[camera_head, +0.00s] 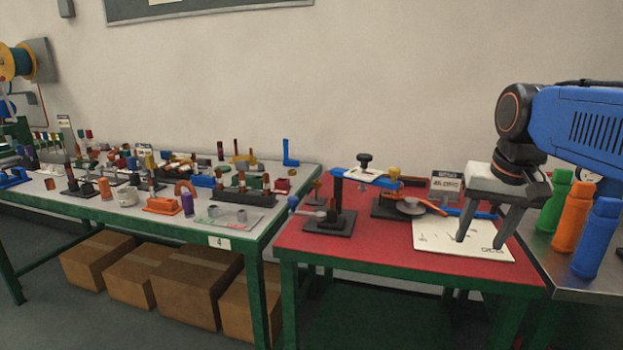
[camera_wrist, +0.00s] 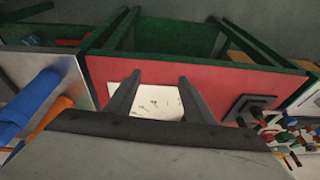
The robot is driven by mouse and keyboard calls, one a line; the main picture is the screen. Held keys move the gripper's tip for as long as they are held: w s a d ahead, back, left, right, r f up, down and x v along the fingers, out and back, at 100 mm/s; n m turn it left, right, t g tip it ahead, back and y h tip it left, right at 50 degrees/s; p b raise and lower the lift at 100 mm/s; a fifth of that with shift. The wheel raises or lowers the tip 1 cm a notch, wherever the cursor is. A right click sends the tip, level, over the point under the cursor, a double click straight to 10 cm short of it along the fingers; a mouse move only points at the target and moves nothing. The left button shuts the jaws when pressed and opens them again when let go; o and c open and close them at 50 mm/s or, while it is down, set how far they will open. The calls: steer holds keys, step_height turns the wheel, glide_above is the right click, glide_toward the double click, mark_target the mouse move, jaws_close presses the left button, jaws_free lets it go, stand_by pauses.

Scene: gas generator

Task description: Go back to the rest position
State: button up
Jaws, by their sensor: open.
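My gripper (camera_head: 480,232) points down over the right part of the red-topped table (camera_head: 330,258) in the head view. Its two grey fingers are spread apart with nothing between them. A white sheet with dark marks (camera_head: 436,238) lies on the table beneath and behind the fingers. In the wrist view my gripper (camera_wrist: 155,82) also shows open, with the white sheet (camera_wrist: 155,101) visible between and beyond the fingers. Whether the fingertips touch the sheet I cannot tell.
A dark-based fixture with a blue arm (camera_head: 340,190) stands left of the sheet, with a second assembly behind. Green (camera_head: 554,205), orange (camera_head: 571,220) and blue (camera_head: 596,240) bottles stand close right of my gripper. A crowded parts table (camera_head: 75,207) is at left, with cardboard boxes (camera_head: 185,285) below.

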steer(key=s+a+f+n, duration=0.1)
steer(key=s+a+f, duration=0.1)
steer(key=s+f, duration=0.5)
steer(key=s+a+f+n+t, duration=0.1)
steer(key=s+a+f+n, duration=0.1)
steer(key=s+f, duration=0.5)
step_height(320, 180, down, 3)
steer(key=shift+s+a+f+n+t, duration=0.1)
steer(key=shift+s+a+n+t, duration=0.1)
steer(key=shift+s+n+t, duration=0.15)
